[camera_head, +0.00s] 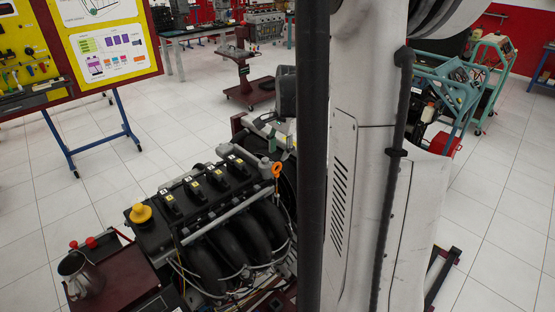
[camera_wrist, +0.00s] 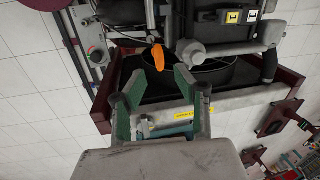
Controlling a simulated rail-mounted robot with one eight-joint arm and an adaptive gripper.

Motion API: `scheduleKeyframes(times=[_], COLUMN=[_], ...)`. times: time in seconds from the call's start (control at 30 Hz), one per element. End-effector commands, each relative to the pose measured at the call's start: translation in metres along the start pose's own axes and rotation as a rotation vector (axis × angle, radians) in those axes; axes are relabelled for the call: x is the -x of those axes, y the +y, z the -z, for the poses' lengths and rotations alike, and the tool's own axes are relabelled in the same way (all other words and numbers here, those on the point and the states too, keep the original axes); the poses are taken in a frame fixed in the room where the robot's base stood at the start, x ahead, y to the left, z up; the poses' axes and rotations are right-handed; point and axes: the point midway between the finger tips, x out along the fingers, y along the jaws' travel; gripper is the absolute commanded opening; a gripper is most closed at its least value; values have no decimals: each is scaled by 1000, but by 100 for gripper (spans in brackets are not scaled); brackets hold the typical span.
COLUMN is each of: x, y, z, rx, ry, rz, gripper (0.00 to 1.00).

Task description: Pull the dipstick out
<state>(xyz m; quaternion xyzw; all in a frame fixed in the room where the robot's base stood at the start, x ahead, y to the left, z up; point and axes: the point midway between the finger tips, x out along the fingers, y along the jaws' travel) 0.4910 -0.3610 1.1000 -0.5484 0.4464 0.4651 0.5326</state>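The dipstick's orange ring handle (camera_head: 277,170) stands at the right rear side of the engine (camera_head: 215,205) in the head view. In the wrist view, the orange handle (camera_wrist: 158,57) is just ahead of the fingertips, roughly centred between them. The dipstick's lower part is hidden. My arm blocks much of the head view.
The engine's black cover and pipes sit close to the handle. A dark red frame (camera_wrist: 102,105) surrounds the engine. A metal jug (camera_head: 80,275) stands on a red stand at left. A display board (camera_head: 105,45) stands behind; the tiled floor between is clear.

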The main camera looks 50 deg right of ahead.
Motion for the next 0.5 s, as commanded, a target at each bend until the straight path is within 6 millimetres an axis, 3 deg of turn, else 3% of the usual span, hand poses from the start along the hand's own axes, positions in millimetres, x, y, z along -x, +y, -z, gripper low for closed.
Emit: scheduleKeyframes(times=[0.2, 0.5], x=[42, 67], y=[0, 0], z=[0, 0], rx=[0, 0], ry=[0, 0], rz=[0, 0], gripper=[30, 30])
